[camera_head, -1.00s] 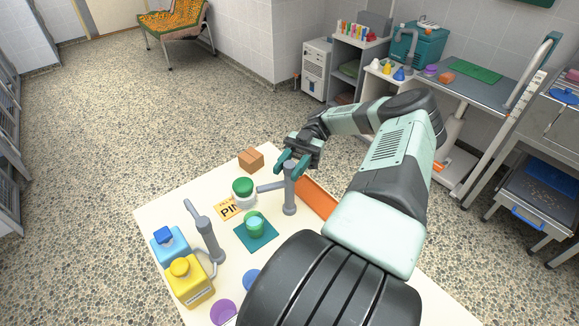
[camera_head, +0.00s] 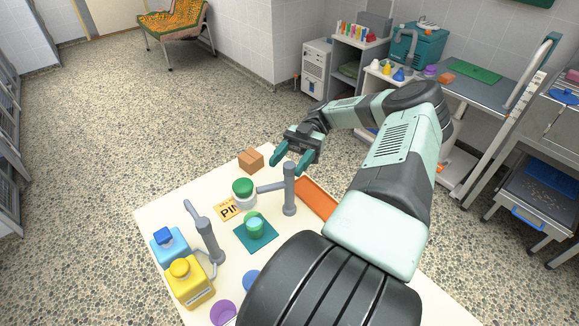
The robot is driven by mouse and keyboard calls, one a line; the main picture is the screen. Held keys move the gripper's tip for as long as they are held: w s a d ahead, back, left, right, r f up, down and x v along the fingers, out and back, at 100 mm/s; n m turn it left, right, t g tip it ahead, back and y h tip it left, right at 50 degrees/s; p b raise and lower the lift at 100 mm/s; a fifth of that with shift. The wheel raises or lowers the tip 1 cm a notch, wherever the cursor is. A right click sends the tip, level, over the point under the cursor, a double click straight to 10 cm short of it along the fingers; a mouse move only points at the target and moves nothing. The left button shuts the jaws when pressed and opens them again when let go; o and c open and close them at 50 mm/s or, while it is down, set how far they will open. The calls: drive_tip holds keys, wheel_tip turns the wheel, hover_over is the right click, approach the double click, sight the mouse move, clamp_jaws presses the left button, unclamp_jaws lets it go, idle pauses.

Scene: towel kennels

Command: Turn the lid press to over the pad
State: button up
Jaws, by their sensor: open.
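A grey post with a side arm (camera_head: 290,190), which looks like the lid press, stands on the white table. Its arm points left, its tip just right of a green-topped white jar (camera_head: 243,191) and not above the pad. The teal square pad (camera_head: 268,236) lies in front, with a green cup (camera_head: 255,225) on it. My gripper (camera_head: 289,164) is open and empty, above and behind the top of the post. A gap seems to show between them. A second grey post with an arm (camera_head: 207,240) stands left of the pad.
A brown box (camera_head: 251,159) sits at the back, an orange tray (camera_head: 316,198) right of the post. Purple and blue round items lie in front, near my arm.

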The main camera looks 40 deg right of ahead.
wheel_tip(320, 180, up, 8)
drive_tip(key=shift+f, duration=0.1)
